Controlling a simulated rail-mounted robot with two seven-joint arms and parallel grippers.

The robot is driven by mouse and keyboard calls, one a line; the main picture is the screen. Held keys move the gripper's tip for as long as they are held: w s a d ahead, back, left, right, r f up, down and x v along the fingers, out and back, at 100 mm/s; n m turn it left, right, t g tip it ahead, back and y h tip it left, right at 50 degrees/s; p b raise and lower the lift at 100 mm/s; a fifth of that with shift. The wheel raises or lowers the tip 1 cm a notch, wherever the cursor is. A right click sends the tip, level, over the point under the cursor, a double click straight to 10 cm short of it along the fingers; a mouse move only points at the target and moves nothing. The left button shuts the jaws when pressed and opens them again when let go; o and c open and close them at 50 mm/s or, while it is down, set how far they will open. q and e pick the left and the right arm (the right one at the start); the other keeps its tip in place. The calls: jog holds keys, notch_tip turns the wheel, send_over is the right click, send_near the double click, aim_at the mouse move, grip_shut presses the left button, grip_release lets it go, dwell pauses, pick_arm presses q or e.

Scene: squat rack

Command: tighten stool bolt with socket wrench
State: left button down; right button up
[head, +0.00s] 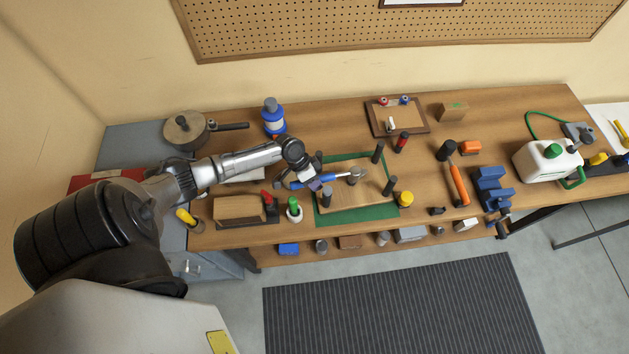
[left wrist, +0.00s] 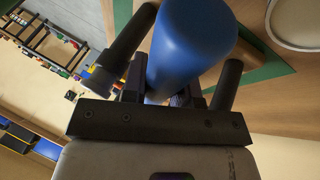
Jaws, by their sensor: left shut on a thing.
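The small stool lies upside down; its wooden seat (head: 340,199) faces up with several dark legs standing, such as the back right leg (head: 377,153). It rests on a green mat (head: 330,217). The socket wrench, with a blue handle (head: 327,177) and metal head (head: 354,174), reaches in from the left over the middle of the seat. My left gripper (head: 311,180) is shut on the blue handle, left of the seat. The handle fills the left wrist view (left wrist: 190,45) between the dark fingers. The bolt is hidden under the wrench head. My right gripper is out of view.
A white bottle with green cap (head: 294,209) and a wooden block (head: 240,209) stand left of the mat. A yellow tape roll (head: 405,199) sits at its right. An orange-handled tool (head: 458,184) and blue vise (head: 489,189) lie further right.

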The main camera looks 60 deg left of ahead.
pick_arm(q)
jog(key=shift+r+p, duration=1.95)
jog(key=shift+r, duration=0.3)
